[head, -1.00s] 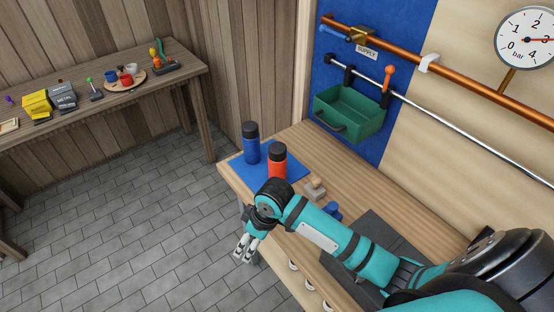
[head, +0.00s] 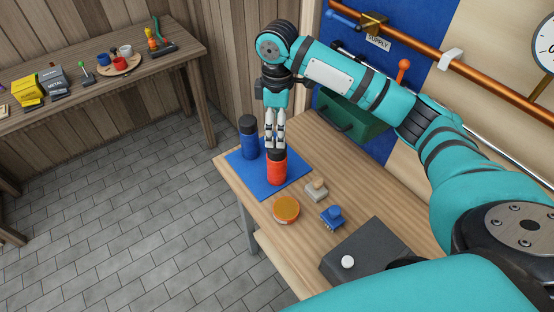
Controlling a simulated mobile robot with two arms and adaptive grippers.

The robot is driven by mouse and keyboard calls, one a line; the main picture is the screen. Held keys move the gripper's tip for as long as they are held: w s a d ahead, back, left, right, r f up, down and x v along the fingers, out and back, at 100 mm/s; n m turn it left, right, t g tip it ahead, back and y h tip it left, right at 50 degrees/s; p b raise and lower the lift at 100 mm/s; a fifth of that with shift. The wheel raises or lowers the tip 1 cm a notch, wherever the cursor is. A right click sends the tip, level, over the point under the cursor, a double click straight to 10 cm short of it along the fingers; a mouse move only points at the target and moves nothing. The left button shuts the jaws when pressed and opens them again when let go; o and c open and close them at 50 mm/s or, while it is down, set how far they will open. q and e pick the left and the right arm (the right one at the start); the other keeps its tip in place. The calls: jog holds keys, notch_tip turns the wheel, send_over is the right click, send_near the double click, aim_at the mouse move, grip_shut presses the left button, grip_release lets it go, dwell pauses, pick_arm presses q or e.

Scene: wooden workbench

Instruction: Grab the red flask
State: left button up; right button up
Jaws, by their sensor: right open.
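The red flask (head: 277,172), orange-red with a black cap, stands upright on a blue mat (head: 297,178) on the workbench. My right gripper (head: 275,146) points straight down with its fingers at the flask's cap. The fingers are open and partly cover the cap; I cannot tell whether they touch it. A blue flask (head: 249,144) with a black cap stands just left of the red one, on the same mat. My left gripper is not in view.
On the bench (head: 366,198) are an orange round lid-like item (head: 286,209), a beige stamp-like block (head: 316,191), a blue small item (head: 332,218) and a dark box (head: 366,254). A green bin (head: 345,117) hangs behind my right arm. A second table (head: 183,61) stands far left.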

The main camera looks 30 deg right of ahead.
aim_at(277, 159)
notch_tip(277, 159, down, 8)
jog(key=shift+w+d+r+p, duration=0.1)
jog(key=shift+d+r+p, duration=0.1)
jog(key=shift+p, duration=0.35)
notch_tip(277, 159, down, 5)
jog(key=shift+a+r+p, duration=0.15)
jog(key=shift+r+p, duration=0.05)
jog(key=shift+p, duration=0.55)
jog(key=shift+f, duration=0.55)
jog(key=c, duration=1.4)
